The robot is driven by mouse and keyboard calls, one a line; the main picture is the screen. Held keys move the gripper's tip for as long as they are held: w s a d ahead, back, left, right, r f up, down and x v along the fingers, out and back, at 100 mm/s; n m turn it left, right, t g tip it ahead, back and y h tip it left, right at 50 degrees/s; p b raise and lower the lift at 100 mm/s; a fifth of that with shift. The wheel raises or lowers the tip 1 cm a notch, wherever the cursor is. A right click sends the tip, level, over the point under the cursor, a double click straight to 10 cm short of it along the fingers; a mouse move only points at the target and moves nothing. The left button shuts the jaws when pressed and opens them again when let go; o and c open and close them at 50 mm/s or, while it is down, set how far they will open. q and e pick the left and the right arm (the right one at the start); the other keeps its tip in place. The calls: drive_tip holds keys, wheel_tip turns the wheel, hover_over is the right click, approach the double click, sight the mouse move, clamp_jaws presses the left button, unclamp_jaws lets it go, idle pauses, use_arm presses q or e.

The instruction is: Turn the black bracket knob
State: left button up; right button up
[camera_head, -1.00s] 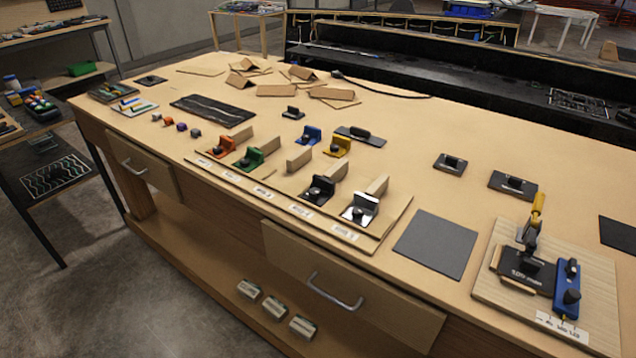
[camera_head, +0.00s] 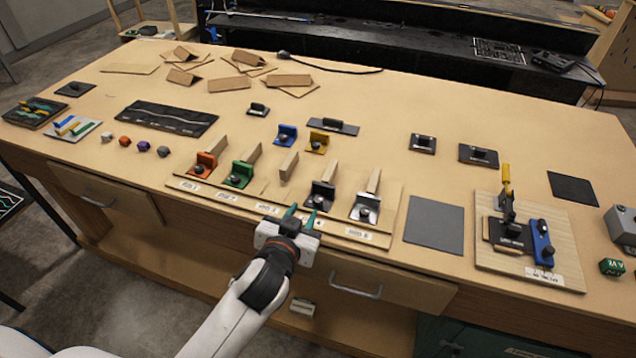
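The black bracket (camera_head: 325,190) stands on the front board, between an empty slot and the silver bracket (camera_head: 364,207). Its dark round knob (camera_head: 318,201) faces the front edge and is partly hidden by a fingertip. My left gripper (camera_head: 302,213) comes in from below, just in front of the black bracket. Its two teal fingers are apart with nothing between them. I cannot tell whether a fingertip touches the knob. My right gripper is out of view.
The orange bracket (camera_head: 201,165) and green bracket (camera_head: 239,174) stand left on the same board (camera_head: 228,198). Blue (camera_head: 286,135) and yellow (camera_head: 317,143) brackets stand behind. A grey mat (camera_head: 434,226) lies right, beside a wooden fixture board (camera_head: 556,232).

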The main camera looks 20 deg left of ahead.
use_arm(q)
drive_tip(key=w+d+r+m+t+h, duration=0.25)
drive_tip(key=w+d+r+t, duration=0.2)
drive_tip(key=r, duration=0.45)
drive_tip(key=d+r+m+g+h, duration=0.4)
drive_tip(key=d+m+g+h, duration=0.1)
drive_tip(key=d+m+h, duration=0.3)
drive_tip(key=d+r+m+g+h, duration=0.3)
drive_tip(key=d+m+g+h, duration=0.2)
drive_tip(key=d+m+h, duration=0.4)
drive_tip(key=g+y, duration=0.9)
drive_tip(key=y, duration=1)
hover_over(318, 198)
wheel_tip(318, 198, down, 10)
drive_tip(key=shift+m, duration=0.35)
wheel_tip(318, 198, down, 12)
drive_tip(key=p, duration=0.3)
drive_tip(key=shift+r, duration=0.25)
